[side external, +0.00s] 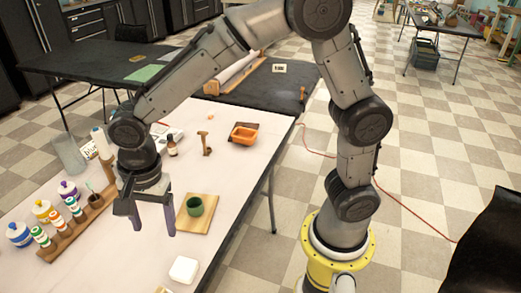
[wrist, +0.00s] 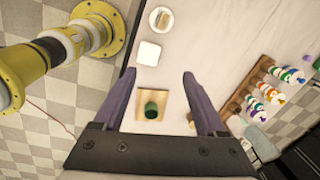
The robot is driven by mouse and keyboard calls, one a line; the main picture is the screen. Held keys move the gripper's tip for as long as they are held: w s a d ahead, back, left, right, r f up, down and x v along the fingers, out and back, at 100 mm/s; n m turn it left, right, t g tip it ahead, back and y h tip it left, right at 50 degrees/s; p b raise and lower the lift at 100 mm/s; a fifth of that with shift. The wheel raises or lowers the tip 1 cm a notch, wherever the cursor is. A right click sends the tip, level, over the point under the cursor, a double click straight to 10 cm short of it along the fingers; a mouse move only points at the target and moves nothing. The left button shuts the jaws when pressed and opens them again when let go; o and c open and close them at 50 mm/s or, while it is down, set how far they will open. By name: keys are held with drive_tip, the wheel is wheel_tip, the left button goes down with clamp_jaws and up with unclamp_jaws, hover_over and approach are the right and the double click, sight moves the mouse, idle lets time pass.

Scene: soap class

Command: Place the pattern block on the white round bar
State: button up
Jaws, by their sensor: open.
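My gripper (side external: 152,227) is open and empty, pointing down above the table beside the wooden board. Its two purple fingers also show in the wrist view (wrist: 160,76). A white bar with rounded corners (side external: 184,270) lies flat on the table near its front edge; it also shows in the wrist view (wrist: 148,53), beyond the fingertips. A small tan block (wrist: 163,19) rests on a pale round dish (wrist: 153,24) at the top of the wrist view. I cannot make out a pattern on the block. In the side view it is almost entirely cut off at the bottom edge.
A green cup (side external: 195,206) stands on a wooden board (side external: 204,226) close to the fingers. Paint bottles (side external: 43,211) and a wooden rack (side external: 75,229) line the left. The front table has free room.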

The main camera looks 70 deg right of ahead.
drive_tip(key=s+d+r+n+t, duration=0.2)
drive_tip(key=s+d+r+n, duration=0.2)
drive_tip(key=s+d+n, duration=0.3)
drive_tip(key=s+d+r+n+t, duration=0.2)
drive_tip(key=s+d+r+n, duration=0.3)
drive_tip(key=s+d, duration=0.5)
drive_tip(key=d+n, duration=0.2)
drive_tip(key=shift+s+r+n+t+h, duration=0.25)
drive_tip(key=shift+s+n+t+h, duration=0.05)
